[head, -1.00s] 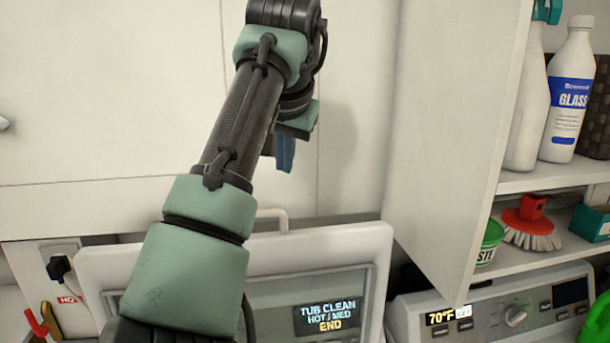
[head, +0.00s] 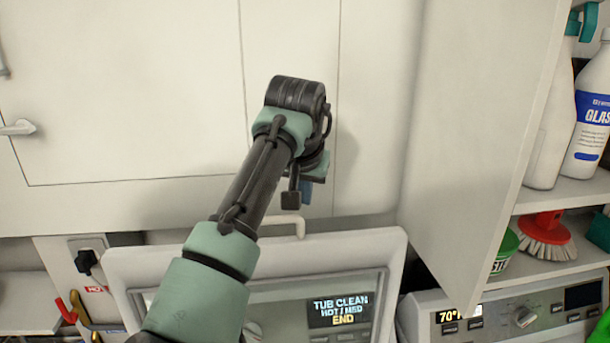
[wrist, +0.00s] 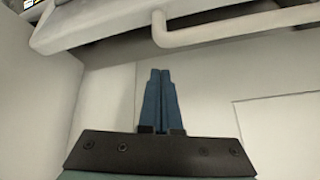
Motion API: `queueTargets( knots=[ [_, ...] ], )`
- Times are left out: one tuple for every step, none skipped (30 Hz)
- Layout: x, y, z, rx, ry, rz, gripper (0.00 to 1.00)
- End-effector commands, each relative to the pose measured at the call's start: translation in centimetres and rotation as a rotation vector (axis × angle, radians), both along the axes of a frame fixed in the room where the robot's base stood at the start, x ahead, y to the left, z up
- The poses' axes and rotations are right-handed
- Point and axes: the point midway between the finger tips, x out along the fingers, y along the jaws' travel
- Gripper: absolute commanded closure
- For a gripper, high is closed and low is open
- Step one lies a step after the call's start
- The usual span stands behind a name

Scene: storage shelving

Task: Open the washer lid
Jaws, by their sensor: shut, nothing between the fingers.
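The washer lid (head: 390,262) is a white rounded frame with a clear middle. It stands raised in front of the control panel, whose display (head: 340,310) shows through it. A white bar handle (head: 300,228) is on its top edge; the handle also shows in the wrist view (wrist: 225,30). My gripper (head: 306,198) is above the handle in the head view, mostly hidden behind my wrist. In the wrist view its two blue fingers (wrist: 160,74) are together and empty, apart from the handle. My arm covers the lid's left middle.
White cabinet doors (head: 130,90) fill the background behind my gripper. A cabinet side panel (head: 460,130) stands to the right, beside shelves with bottles (head: 590,110) and a red brush (head: 545,235). A second machine's panel (head: 490,320) is at lower right.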

Motion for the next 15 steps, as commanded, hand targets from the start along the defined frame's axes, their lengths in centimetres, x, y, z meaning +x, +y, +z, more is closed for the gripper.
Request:
queueTargets(
  knots=[
    [-0.4, 0.1, -0.1, -0.001, 0.0, -0.001, 1.0],
    [-0.6, 0.2, -0.1, -0.001, 0.0, 0.001, 1.0],
    [-0.9, 0.2, -0.2, 0.0, 0.0, -0.001, 1.0],
    [-1.1, 0.2, -0.2, 0.001, 0.001, -0.001, 1.0],
    [-1.3, 0.3, -0.2, 0.0, 0.001, 0.0, 1.0],
    [-1.6, 0.3, -0.2, 0.001, 0.0, 0.001, 1.0],
    [-1.8, 0.3, -0.3, 0.0, 0.0, 0.0, 1.0],
    [-1.9, 0.3, -0.4, 0.0, 0.0, 0.0, 1.0],
    [-2.1, 0.4, -0.4, 0.0, 0.0, 0.0, 1.0],
    [-2.3, 0.4, -0.4, 0.0, 0.0, 0.0, 1.0],
    [-2.4, 0.4, -0.5, -0.001, 0.0, 0.0, 1.0],
    [-2.5, 0.4, -0.5, -0.001, 0.001, 0.0, 1.0],
    [-2.6, 0.4, -0.6, -0.001, 0.001, 0.0, 1.0],
    [-2.6, 0.4, -0.6, -0.001, 0.001, 0.0, 1.0],
    [-2.7, 0.4, -0.6, -0.001, 0.001, 0.0, 1.0]
  ],
)
